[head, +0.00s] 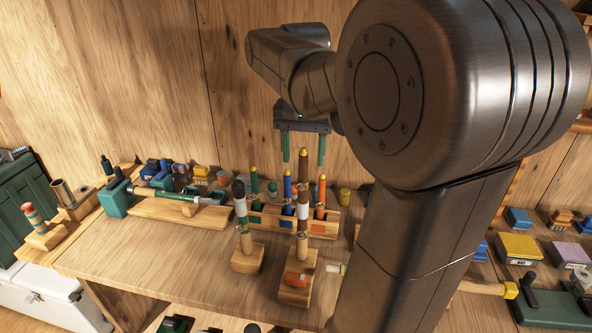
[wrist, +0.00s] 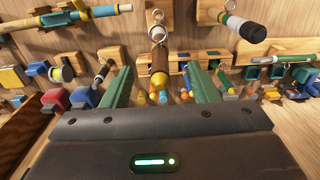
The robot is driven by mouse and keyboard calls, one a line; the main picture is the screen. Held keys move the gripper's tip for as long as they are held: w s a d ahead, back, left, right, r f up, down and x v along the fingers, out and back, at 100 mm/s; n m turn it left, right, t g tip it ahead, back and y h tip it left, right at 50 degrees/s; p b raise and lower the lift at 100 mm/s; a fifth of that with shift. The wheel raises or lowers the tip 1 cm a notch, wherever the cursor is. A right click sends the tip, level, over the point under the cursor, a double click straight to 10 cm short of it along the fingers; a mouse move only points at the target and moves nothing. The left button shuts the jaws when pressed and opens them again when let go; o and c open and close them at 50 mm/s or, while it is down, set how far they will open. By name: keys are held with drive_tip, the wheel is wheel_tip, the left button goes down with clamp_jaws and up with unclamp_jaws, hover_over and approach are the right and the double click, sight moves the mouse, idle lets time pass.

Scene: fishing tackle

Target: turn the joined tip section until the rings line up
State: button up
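The joined rod (head: 304,180) stands upright in a wooden block (head: 293,296). Its brown tip section has a yellow end, and a white band marks the join above the tan lower part. A ring shows on the lower part in the head view. In the wrist view the rod (wrist: 159,62) appears between the two green fingers, with a ring near the white band; I cannot tell whether the rings line up. My gripper (head: 304,161) is open and empty, pointing down at the rod's top. Gaps show on both sides of the rod in the wrist view (wrist: 157,72).
A second rod piece (head: 241,212) with a dark top stands in its own block to the left. A wooden rack (head: 328,229) with green, blue and orange pieces stands close behind. A rod lies on a wooden stand (head: 178,212) further left. The front left tabletop is clear.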

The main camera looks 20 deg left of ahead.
wheel_tip(320, 180, up, 7)
drive_tip(key=p, duration=0.6)
idle(0.4)
wheel_tip(320, 180, down, 7)
drive_tip(key=b, duration=0.6)
drive_tip(key=shift+f+b, duration=0.2)
drive_tip(key=shift+b, duration=0.15)
drive_tip(key=shift+r+m+b, duration=0.2)
drive_tip(key=shift+m+b, duration=0.15)
drive_tip(key=shift+m, duration=0.45)
drive_tip(key=shift+r+p, duration=0.1)
drive_tip(key=shift+p, duration=0.2)
